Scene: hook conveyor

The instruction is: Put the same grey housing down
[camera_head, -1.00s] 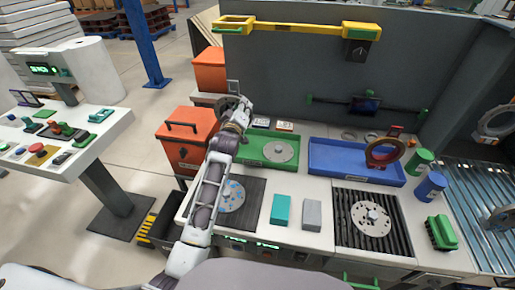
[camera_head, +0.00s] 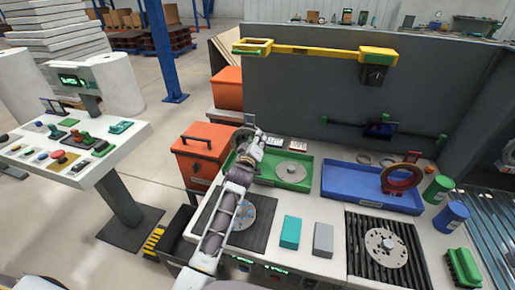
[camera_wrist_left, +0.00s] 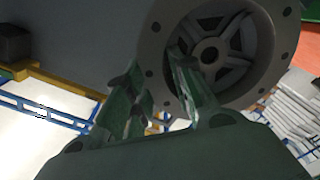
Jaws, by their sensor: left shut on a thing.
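The grey housing (camera_wrist_left: 262,40), a round flange with bolt holes and a spoked hub, fills the top of the left wrist view. My left gripper (camera_wrist_left: 155,65) is shut on its rim, and the green fingers cover part of it. In the head view my left gripper (camera_head: 247,138) is small, over the back left corner of the green tray (camera_head: 304,184). The held housing is hard to make out there. My right gripper is not in view.
Similar grey discs lie in the green tray (camera_head: 291,171), on a dark mat (camera_head: 240,213) and on a black ribbed plate (camera_head: 385,247). A blue tray (camera_head: 345,188) holds a dark red ring. Teal (camera_head: 290,232) and grey (camera_head: 323,240) blocks stand in front. An orange bin (camera_head: 202,150) is at left.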

